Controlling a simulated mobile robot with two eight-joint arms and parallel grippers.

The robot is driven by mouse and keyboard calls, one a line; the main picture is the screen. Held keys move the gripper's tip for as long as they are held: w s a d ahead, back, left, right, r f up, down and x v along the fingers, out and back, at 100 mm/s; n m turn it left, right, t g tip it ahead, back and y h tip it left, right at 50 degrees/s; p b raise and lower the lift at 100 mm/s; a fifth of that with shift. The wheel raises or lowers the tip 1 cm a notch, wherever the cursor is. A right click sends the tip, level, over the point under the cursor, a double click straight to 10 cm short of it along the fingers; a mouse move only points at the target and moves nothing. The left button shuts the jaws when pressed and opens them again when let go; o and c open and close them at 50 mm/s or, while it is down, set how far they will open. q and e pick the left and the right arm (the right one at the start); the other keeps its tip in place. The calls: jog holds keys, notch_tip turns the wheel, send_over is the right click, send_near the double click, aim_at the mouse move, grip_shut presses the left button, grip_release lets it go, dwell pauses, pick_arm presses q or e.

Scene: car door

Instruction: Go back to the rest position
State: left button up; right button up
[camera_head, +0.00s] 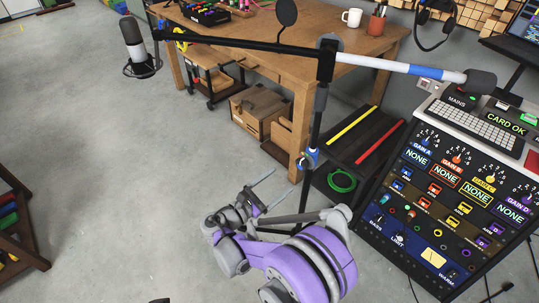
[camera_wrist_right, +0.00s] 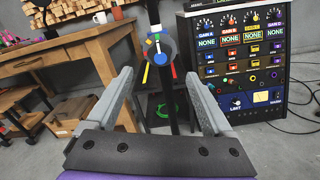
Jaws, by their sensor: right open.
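My right gripper (camera_head: 262,190) is in the lower middle of the head view, on my purple and grey arm. Its two fingers are spread apart with nothing between them. In the right wrist view the open fingers (camera_wrist_right: 160,100) point forward toward the stand of the microphone boom, with a gap between them and the stand. My left gripper does not show in either view.
A microphone (camera_head: 137,45) hangs on a boom arm whose stand (camera_head: 315,120) rises just beyond my right gripper. A large mixer panel (camera_head: 440,215) stands at the right. A wooden table (camera_head: 270,45) is behind. Grey floor (camera_head: 120,170) is clear at the left.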

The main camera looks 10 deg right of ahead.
jog(key=s+d+m+g+y, duration=0.5)
jog(key=s+d+m+y, duration=0.3)
jog(key=s+d, duration=0.4)
jog(key=s+a+f+m+y, duration=0.1)
jog(key=s+a+m+y, duration=0.2)
jog(key=s+m, duration=0.5)
jog(key=s+a+f+m+y, duration=0.1)
jog(key=s+a+m+y, duration=0.3)
jog(key=s, duration=0.6)
pick_arm(q)
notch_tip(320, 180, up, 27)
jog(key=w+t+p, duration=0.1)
jog(key=p, duration=2.2)
jog(key=shift+p, duration=0.3)
pick_arm(e)
notch_tip(320, 180, up, 26)
jog(key=d+m, duration=0.1)
jog(key=shift+w+r+t, duration=0.2)
jog(key=shift+w+t, duration=0.1)
jog(key=shift+w, duration=0.15)
